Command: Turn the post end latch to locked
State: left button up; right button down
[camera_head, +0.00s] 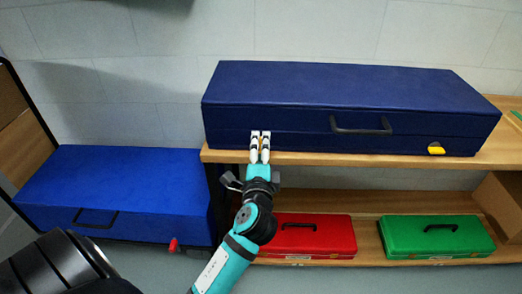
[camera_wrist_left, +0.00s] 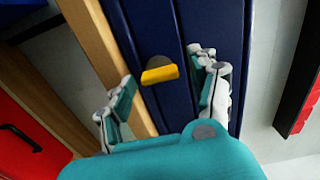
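A dark blue case (camera_head: 340,95) lies shut on the wooden bench, with a black handle on its front. One yellow latch (camera_head: 436,149) sits near its right end, its bar roughly level. My left gripper (camera_head: 260,136) is in front of the case's left part. In the left wrist view, the case front (camera_wrist_left: 150,30) carries a yellow latch (camera_wrist_left: 160,74) on a dark round base, seen between the open fingers of my left gripper (camera_wrist_left: 163,95). This latch is largely hidden behind the gripper in the head view. I cannot tell whether a finger touches it. My right gripper is not in view.
A brighter blue case (camera_head: 130,185) with a red latch (camera_head: 174,245) stands lower left. A red case (camera_head: 312,236) and a green case (camera_head: 437,237) lie on the lower shelf. The bench edge (camera_head: 330,159) runs just below the dark blue case.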

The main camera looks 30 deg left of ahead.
pick_arm(q)
jog(key=v, duration=0.8)
dwell(0.4)
